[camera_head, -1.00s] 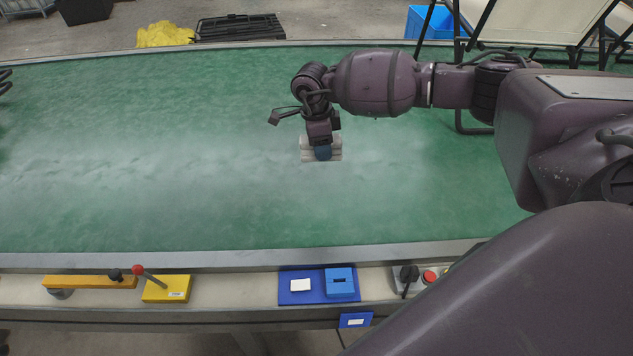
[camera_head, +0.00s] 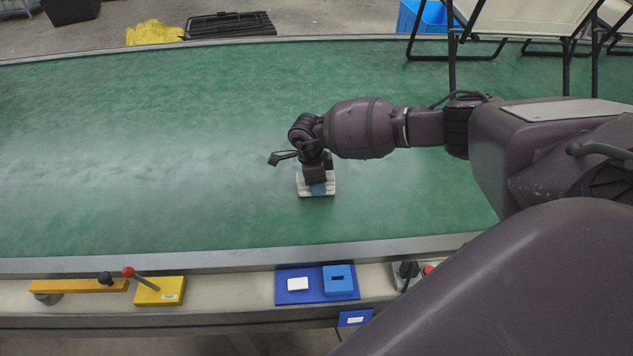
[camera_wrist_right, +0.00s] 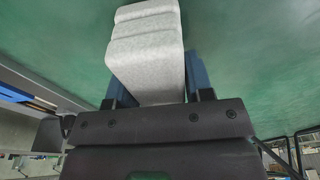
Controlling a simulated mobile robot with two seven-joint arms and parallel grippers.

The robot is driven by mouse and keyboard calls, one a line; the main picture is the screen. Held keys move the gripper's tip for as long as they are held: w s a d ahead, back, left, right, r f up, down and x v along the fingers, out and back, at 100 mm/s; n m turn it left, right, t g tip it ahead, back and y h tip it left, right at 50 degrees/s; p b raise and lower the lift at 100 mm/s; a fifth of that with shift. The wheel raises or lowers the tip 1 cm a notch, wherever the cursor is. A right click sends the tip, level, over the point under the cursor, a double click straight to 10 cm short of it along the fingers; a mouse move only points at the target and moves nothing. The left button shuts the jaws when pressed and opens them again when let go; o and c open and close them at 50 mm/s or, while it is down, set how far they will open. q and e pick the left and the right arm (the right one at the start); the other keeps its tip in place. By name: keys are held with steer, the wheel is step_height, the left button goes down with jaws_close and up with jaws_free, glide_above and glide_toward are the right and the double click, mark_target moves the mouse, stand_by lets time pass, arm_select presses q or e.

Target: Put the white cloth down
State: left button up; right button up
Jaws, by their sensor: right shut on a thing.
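The white cloth (camera_head: 303,185) is a small folded pad at the middle of the green table, under my right gripper (camera_head: 318,188). In the right wrist view the folded cloth (camera_wrist_right: 146,55) sits between the two blue fingers of the right gripper (camera_wrist_right: 155,90), which is shut on it. The green surface lies close behind the cloth. I cannot tell whether the cloth touches it. The underside of the cloth is hidden in the head view. My left gripper is not in view.
The green surface (camera_head: 140,190) is clear around the cloth and has a pale, streaky band. A blue tray (camera_head: 289,273), a yellow block with a red-knobbed lever (camera_head: 160,291) and an orange bar (camera_head: 78,286) line the front ledge. Black-framed loungers (camera_head: 525,18) stand at the back right.

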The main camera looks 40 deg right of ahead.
steer(key=shift+f, duration=0.15)
steer(key=shift+f, duration=0.15)
steer(key=o, duration=0.9)
steer(key=r, duration=0.4)
steer(key=a+r+p, duration=0.1)
steer(key=r, duration=0.3)
steer(key=w+r, duration=0.1)
steer(key=r, duration=0.3)
steer(key=shift+a+r, duration=0.2)
steer(key=shift+a, duration=0.05)
steer(key=shift+s+f, duration=0.1)
steer(key=shift+s, duration=0.05)
